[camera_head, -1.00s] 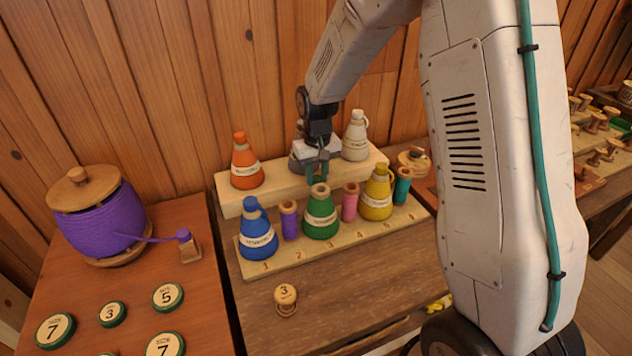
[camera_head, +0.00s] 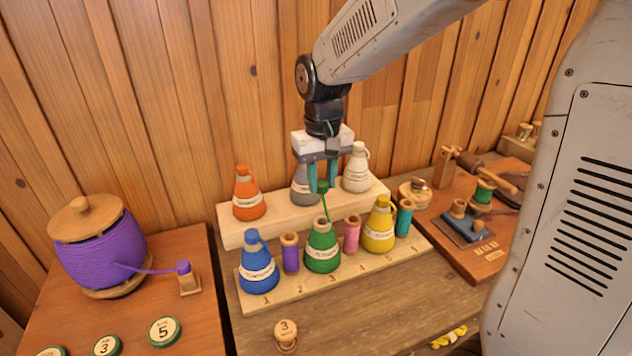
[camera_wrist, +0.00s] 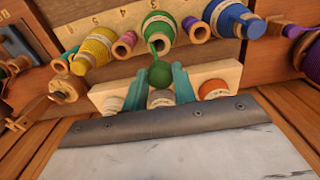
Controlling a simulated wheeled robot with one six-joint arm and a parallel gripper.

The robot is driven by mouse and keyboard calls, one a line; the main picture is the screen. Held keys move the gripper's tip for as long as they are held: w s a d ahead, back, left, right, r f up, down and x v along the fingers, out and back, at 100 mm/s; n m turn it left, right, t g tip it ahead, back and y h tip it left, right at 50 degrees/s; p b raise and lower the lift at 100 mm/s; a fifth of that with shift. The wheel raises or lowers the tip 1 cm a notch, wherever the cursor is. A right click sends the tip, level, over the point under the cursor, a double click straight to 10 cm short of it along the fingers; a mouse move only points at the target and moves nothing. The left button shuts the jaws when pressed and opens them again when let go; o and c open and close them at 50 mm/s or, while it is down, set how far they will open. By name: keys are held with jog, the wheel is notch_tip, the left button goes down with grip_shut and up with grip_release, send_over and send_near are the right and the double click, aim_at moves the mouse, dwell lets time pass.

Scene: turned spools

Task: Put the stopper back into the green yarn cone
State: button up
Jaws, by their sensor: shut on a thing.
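The green yarn cone (camera_head: 322,250) stands upright at the front of the stepped wooden rack, between a purple spool and a pink spool. Its top is an open wooden neck. My gripper (camera_head: 322,186) is above it, pointing down, shut on the green stopper (camera_head: 323,187). A green strand runs from the stopper down to the cone. In the wrist view the round green stopper (camera_wrist: 160,74) sits between the teal fingertips (camera_wrist: 157,80), with the green cone (camera_wrist: 157,32) beyond it. The stopper is apart from the cone's neck.
Blue (camera_head: 258,265) and yellow (camera_head: 380,225) cones stand in the front row. Orange (camera_head: 248,197), grey (camera_head: 303,187) and white (camera_head: 357,170) cones stand on the raised back step. A small wooden knob marked 3 (camera_head: 286,334) lies in front. A purple yarn jar (camera_head: 97,250) stands left.

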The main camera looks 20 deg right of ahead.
aim_at(324, 193)
jog(key=shift+s+f, duration=0.4)
jog(key=shift+f, duration=2.45)
jog(key=shift+f, duration=0.15)
jog(key=shift+f, duration=1)
jog(key=o, duration=1.4)
jog(key=shift+r, duration=0.1)
notch_tip(324, 193, up, 9)
jog(key=shift+f, duration=0.1)
